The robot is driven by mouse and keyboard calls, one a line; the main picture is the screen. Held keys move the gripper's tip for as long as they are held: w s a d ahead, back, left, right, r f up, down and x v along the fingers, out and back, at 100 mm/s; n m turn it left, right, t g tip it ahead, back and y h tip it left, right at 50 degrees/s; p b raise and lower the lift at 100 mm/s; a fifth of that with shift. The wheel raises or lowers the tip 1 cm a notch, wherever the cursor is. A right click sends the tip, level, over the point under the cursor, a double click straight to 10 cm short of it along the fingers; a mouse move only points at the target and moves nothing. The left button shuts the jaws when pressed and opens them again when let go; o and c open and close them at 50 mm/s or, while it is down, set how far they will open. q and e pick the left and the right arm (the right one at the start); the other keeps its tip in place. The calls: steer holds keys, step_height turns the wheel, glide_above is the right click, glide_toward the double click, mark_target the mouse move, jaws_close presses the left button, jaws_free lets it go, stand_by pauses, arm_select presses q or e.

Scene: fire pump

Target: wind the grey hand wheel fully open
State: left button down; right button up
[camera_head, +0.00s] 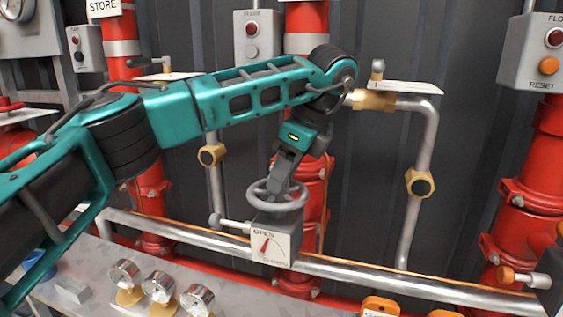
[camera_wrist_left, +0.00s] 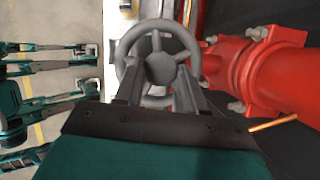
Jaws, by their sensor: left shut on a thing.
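The grey hand wheel (camera_head: 277,194) lies flat on top of a small white box (camera_head: 270,243) marked OPEN, with a dial and a red pointer, on the steel pipe in the middle of the head view. The pointer stands near the OPEN lettering. My left gripper (camera_head: 285,180) comes down onto the wheel from above and is shut on it. In the left wrist view the wheel (camera_wrist_left: 159,33) shows between and beyond the fingers (camera_wrist_left: 157,95), with its rim, spokes and hub visible. The exact contact of the fingertips is partly hidden. My right gripper is not in view.
Red vertical pipes (camera_head: 313,195) stand behind the wheel. A brass-fitted steel pipe (camera_head: 424,145) bends down to the right. Several round gauges (camera_head: 158,286) sit on the grey bench at the lower left. Control boxes (camera_head: 258,37) hang on the dark wall.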

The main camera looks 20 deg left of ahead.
arm_select(q)
steer(key=shift+d+f, duration=0.15)
steer(key=shift+d, duration=0.15)
